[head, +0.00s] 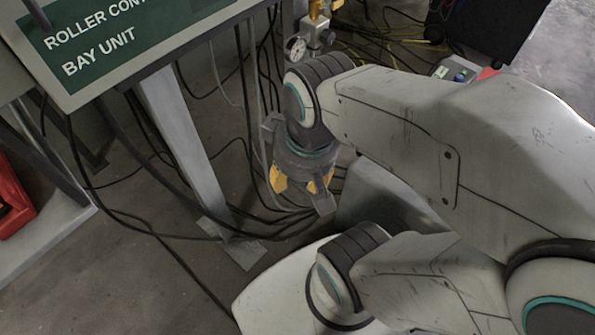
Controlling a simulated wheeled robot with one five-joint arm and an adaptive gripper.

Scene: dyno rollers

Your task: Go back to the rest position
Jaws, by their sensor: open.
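My arm comes in from the right side of the head view and is folded over my own pale base. My gripper (300,184) hangs at the arm's end, pointing down, with two yellow fingertips spread apart. It is open and nothing shows between the fingers. It is above the floor, near the cables, and to the right of a grey metal post.
A grey box with a green "ROLLER CONT… BAY UNIT" sign (110,40) stands at upper left on a post (185,130) with a floor plate. Black cables (170,232) trail across the floor. A gauge (296,47) with brass fittings is behind my arm. Red object (14,195) at left.

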